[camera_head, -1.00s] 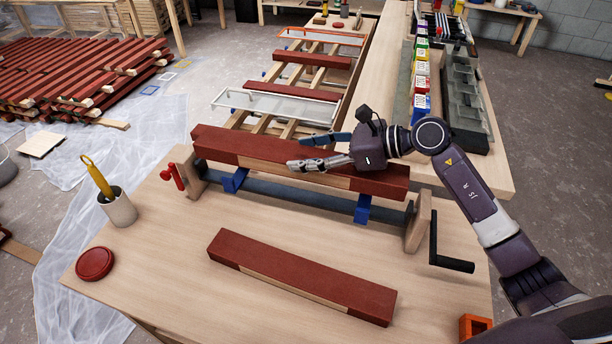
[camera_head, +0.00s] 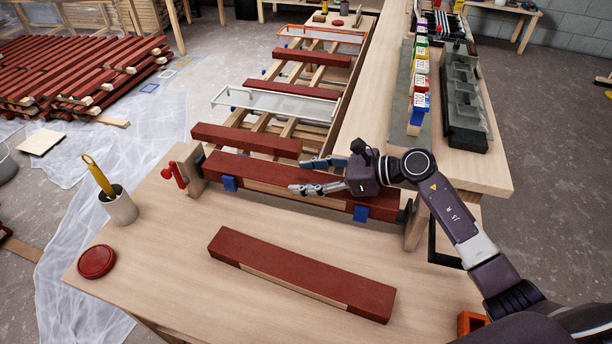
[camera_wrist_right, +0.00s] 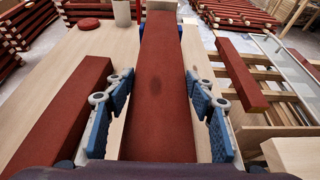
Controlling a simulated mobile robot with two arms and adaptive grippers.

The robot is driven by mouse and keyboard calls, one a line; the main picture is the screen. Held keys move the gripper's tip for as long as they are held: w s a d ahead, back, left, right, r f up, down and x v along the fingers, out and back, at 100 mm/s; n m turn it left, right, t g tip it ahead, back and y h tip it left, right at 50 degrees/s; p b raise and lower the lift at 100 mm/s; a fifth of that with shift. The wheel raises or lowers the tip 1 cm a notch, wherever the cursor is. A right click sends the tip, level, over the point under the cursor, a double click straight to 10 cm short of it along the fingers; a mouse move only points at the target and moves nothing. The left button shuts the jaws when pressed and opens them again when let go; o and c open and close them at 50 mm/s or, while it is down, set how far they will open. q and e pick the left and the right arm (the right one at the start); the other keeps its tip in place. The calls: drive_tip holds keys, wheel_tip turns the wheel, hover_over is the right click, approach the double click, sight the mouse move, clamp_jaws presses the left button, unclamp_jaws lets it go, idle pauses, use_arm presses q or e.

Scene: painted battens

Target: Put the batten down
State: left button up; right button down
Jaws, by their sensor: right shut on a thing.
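A red-painted batten (camera_head: 235,168) with a bare wood strip on its front side lies level in the cradle, low between its wooden end blocks (camera_head: 188,172). Blue supports (camera_head: 229,184) show at its front, and it appears to be down on them. My right gripper (camera_head: 318,175) is shut on this batten near its middle, one finger on each long side. In the right wrist view the batten (camera_wrist_right: 162,90) runs straight away between the blue finger pads. My left gripper is not in view.
A second part-painted batten (camera_head: 300,272) lies on the bench (camera_head: 180,265) in front. A red lid (camera_head: 97,261) and a cup (camera_head: 120,207) with a yellow-handled tool stand at left. Behind, a rack holds several battens (camera_head: 245,140).

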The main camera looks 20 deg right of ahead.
drive_tip(key=c, duration=0.9)
unclamp_jaws()
drive_tip(key=shift+f, duration=0.1)
drive_tip(key=shift+s+d, duration=0.2)
drive_tip(key=shift+d, duration=0.05)
drive_tip(key=b+v, duration=0.3)
drive_tip(key=v, duration=0.7)
drive_tip(key=shift+s+d+r, duration=0.2)
drive_tip(key=shift+s+r, duration=0.05)
drive_tip(key=shift+s+d+r, duration=0.2)
drive_tip(key=shift+d+r, duration=0.05)
